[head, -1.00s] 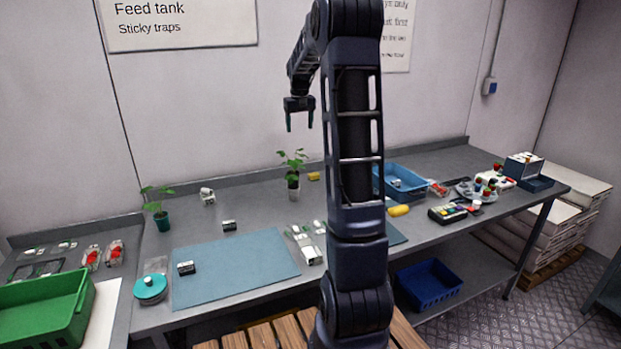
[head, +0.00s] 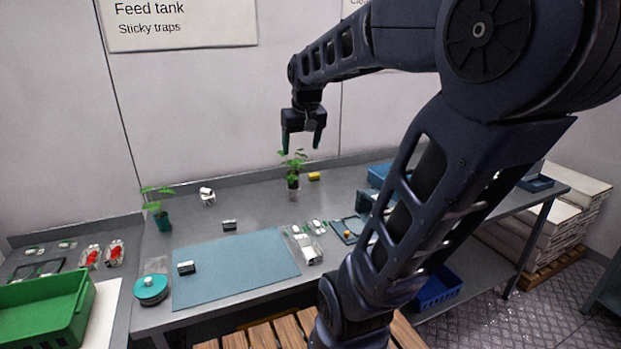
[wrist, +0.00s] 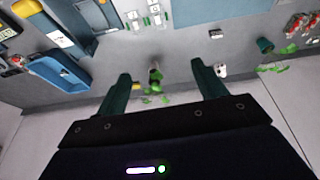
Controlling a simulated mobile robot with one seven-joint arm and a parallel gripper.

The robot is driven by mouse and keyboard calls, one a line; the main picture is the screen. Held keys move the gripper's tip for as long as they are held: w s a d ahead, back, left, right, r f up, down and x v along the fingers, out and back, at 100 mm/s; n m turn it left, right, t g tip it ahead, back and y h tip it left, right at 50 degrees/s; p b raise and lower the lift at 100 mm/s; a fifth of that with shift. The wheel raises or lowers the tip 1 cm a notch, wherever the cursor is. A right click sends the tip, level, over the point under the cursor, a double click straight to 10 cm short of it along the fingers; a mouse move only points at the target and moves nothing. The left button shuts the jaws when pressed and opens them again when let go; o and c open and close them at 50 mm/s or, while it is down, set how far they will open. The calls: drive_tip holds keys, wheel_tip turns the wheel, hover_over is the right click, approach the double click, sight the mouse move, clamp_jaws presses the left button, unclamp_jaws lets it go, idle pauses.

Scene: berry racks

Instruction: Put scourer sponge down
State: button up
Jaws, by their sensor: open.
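A small yellow block (head: 314,176), which looks like the scourer sponge, lies at the back of the grey bench beside the potted plant (head: 293,190). It is too small to make out a scouring side. My gripper (head: 300,150) is open and empty, in the air above the bench, with its fingertips appearing just above the plant in the head view. In the wrist view my gripper (wrist: 160,72) has its two dark green fingers spread wide, with the plant's leaves showing between them and nothing held.
A blue-grey mat (head: 235,270) covers the bench's front left, beside a teal round container (head: 151,290). A green crate (head: 50,318) stands at far left. Another potted plant (head: 160,215) stands at back left. My arm hides much of the right side.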

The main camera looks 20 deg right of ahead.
drive_tip(key=s+a+f, duration=0.2)
drive_tip(key=s+f, duration=0.3)
drive_tip(key=s, duration=0.6)
drive_tip(key=shift+t, duration=0.4)
idle(0.5)
